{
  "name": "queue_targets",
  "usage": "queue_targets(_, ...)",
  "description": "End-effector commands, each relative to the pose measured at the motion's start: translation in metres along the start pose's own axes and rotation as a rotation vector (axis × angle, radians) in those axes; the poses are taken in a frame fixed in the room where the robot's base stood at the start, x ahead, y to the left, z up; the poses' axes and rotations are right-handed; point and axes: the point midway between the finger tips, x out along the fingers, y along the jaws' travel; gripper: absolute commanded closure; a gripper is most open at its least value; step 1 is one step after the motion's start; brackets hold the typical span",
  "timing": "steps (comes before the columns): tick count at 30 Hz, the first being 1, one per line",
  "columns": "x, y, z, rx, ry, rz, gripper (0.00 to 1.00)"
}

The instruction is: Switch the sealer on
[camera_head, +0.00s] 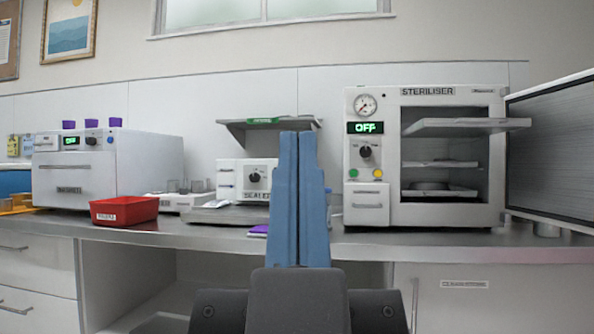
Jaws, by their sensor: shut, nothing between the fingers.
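The sealer (229,180) is a small white machine on the counter, left of centre, with a black dial (255,177) on its front. Its "SEALER" label is partly covered by my gripper. My gripper (298,135) shows its two blue fingers pressed together, pointing up, in front of the counter. It is shut and empty. The fingers stand just right of the dial in the picture and hide the sealer's right side. I cannot tell how far the fingertips are from the sealer.
A steriliser (353,216) reading "OFF" stands at right, its door (552,150) open. A shelf (235,125) is above the sealer. A red tray (124,211) and a white machine (150,160) with purple items on top stand at left. The steel counter's front edge (220,240) lies ahead.

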Motion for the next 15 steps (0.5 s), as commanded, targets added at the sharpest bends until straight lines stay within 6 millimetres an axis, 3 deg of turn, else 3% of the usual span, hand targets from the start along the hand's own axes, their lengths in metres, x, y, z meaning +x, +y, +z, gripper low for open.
queue_targets(1,0.022,0.0,-0.021,0.0,0.001,0.0,1.0)
queue_targets(15,0.141,0.0,-0.135,0.0,0.001,-0.001,1.0)
